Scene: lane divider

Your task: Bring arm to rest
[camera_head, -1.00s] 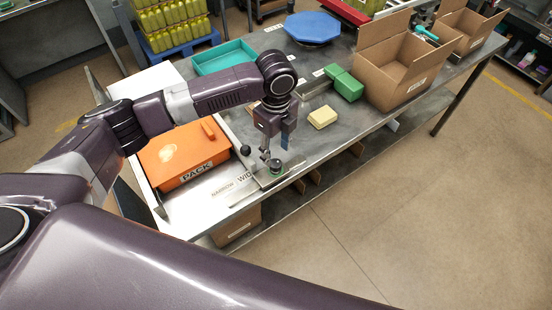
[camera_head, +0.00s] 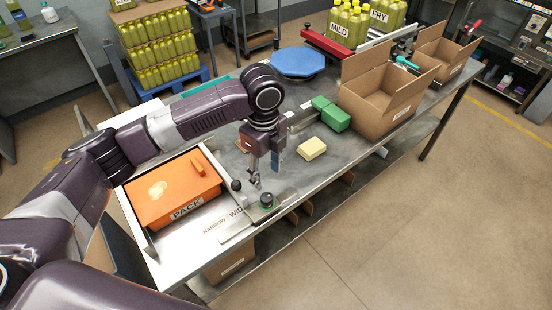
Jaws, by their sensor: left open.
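My left arm reaches in from the left, over the near part of the metal table. My left gripper (camera_head: 266,172) points down, open, with nothing seen between its fingers. The gripper looks apart from the knob, though the exact gap is hard to judge. My right gripper is not in view.
An orange PACK box (camera_head: 172,189) lies left of the lever. A yellow block (camera_head: 312,149), green blocks (camera_head: 331,115), open cartons (camera_head: 388,108) and a blue octagonal piece (camera_head: 298,62) are on the table. MILD and FRY bottles (camera_head: 348,27) stand at the back. The teal tray is mostly hidden by my arm.

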